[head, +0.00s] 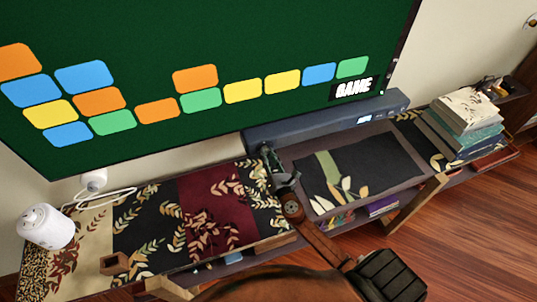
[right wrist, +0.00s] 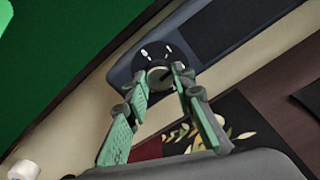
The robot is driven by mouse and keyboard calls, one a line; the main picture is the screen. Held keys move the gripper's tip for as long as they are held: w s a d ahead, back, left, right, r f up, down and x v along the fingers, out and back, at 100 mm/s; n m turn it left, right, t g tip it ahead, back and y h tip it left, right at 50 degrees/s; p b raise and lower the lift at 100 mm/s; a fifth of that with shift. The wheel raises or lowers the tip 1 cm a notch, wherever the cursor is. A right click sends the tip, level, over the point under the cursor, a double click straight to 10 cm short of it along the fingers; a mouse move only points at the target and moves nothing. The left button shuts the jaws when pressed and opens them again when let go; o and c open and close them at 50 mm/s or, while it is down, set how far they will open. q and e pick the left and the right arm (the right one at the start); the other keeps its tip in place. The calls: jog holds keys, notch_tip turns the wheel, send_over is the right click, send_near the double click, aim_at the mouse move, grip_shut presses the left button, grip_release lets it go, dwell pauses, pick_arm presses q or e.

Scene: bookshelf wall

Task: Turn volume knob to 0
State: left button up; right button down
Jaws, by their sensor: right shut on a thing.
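The volume knob (right wrist: 157,77) is a small round grey knob on a dark round dial with white marks, on the end face of the dark blue-grey soundbar (head: 330,124). The soundbar also shows in the right wrist view (right wrist: 205,32). My right gripper (right wrist: 161,80) has its green-padded fingers on either side of the knob, shut on it. In the head view the right gripper (head: 268,160) is at the soundbar's left end and hides the knob. The marks are too small to read a setting. My left gripper is not in view.
A large green screen (head: 200,50) with coloured tiles rises behind the soundbar. The low bench (head: 240,255) carries patterned cloths, a white speaker-like cylinder (head: 45,227) at left and a stack of books (head: 465,120) at right. The wooden floor (head: 450,225) is clear at right.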

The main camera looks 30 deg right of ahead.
jog(key=n+p, duration=0.2)
jog(key=n, duration=0.2)
jog(key=shift+r+n, duration=0.1)
jog(key=shift+n, duration=0.3)
jog(key=n+p, duration=0.3)
jog(key=n, duration=0.1)
jog(key=shift+p, duration=0.3)
jog(key=n+p, duration=0.3)
jog(key=n, duration=0.2)
jog(key=shift+n+p, duration=1.3)
jog(key=shift+n, duration=0.5)
jog(key=shift+s+d+f, duration=0.1)
jog(key=shift+f, duration=0.1)
jog(key=c, duration=1.6)
grip_release()
jog(key=shift+r, duration=0.1)
